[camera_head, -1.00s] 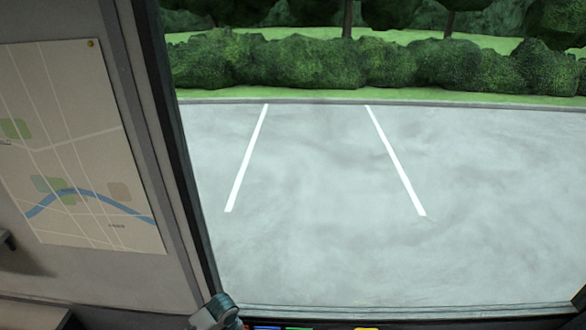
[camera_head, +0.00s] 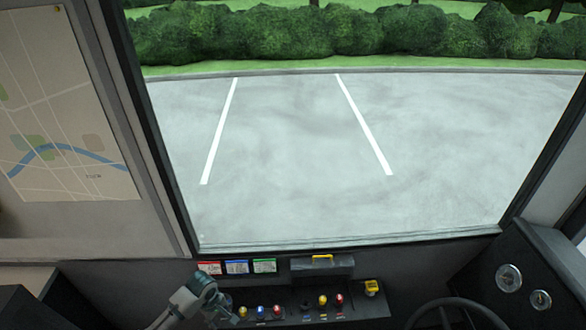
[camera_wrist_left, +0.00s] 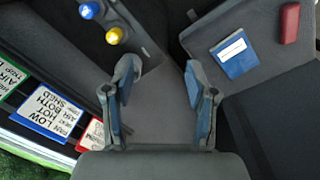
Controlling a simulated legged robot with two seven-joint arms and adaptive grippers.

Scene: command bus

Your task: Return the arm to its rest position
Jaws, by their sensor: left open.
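My left arm comes in at the bottom left of the head view. Its gripper (camera_head: 226,310) is beside the left end of the control panel (camera_head: 300,290), close to the row of coloured knobs. In the left wrist view the gripper (camera_wrist_left: 160,85) has its two fingers spread apart, with nothing between them but a grey surface. In that view a blue knob (camera_wrist_left: 89,9) and a yellow knob (camera_wrist_left: 115,35) are beyond the fingers, apart from them. My right gripper is not in view.
Red (camera_head: 209,268), blue (camera_head: 236,267) and green (camera_head: 264,266) cards stand behind the panel. A steering wheel (camera_head: 455,303) and gauges (camera_head: 508,278) are at right. The wrist view also shows a blue booklet (camera_wrist_left: 234,56) and a red object (camera_wrist_left: 290,22). A window is ahead.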

